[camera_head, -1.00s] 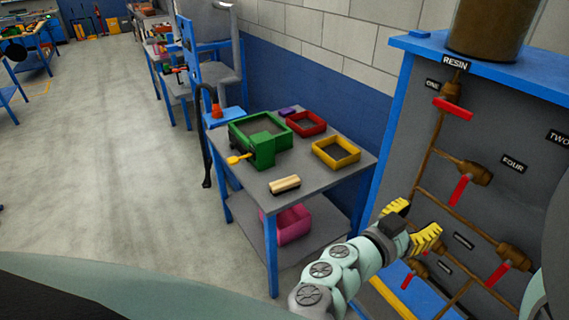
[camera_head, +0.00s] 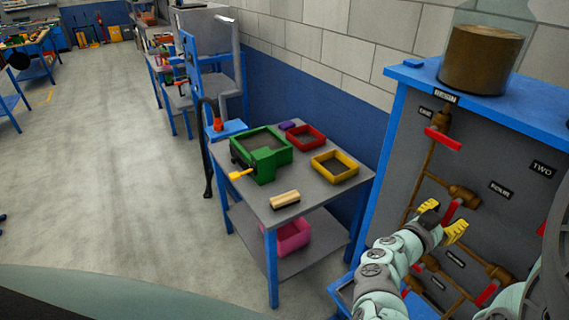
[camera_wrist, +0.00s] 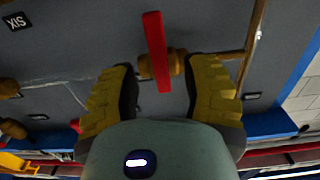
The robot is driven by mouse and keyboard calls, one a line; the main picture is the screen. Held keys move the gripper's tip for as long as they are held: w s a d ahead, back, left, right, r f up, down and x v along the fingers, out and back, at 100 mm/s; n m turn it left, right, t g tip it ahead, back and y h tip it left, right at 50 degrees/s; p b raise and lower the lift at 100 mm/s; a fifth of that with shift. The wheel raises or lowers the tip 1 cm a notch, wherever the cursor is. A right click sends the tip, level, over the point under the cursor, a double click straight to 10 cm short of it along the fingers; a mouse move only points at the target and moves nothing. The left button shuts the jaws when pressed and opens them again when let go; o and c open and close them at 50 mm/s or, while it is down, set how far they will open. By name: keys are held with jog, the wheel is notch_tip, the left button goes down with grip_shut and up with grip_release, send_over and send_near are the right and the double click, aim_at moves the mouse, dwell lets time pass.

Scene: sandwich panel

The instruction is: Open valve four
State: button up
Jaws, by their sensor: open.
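Valve four appears to be the brass valve (camera_head: 464,195) on the grey panel, just left of a label (camera_head: 500,190) that read FOUR in the earlier frame. Its red handle (camera_head: 453,208) slopes down and to the left. My gripper (camera_head: 442,218), with yellow fingers, is open at this handle. In the wrist view the red handle (camera_wrist: 156,45) stands between and just beyond the spread fingertips of my gripper (camera_wrist: 163,80), with the brass body (camera_wrist: 172,63) behind it. No contact shows clearly.
Valve one's red handle (camera_head: 442,139) is above, and another red handle (camera_head: 487,293) is below right. Brass pipes cross the panel. A resin tank (camera_head: 481,60) stands on top. A table (camera_head: 310,208) with trays is on the left. Open floor lies beyond.

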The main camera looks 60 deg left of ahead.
jog(key=shift+w, duration=1.2)
jog(key=shift+c, duration=0.3)
grip_shut()
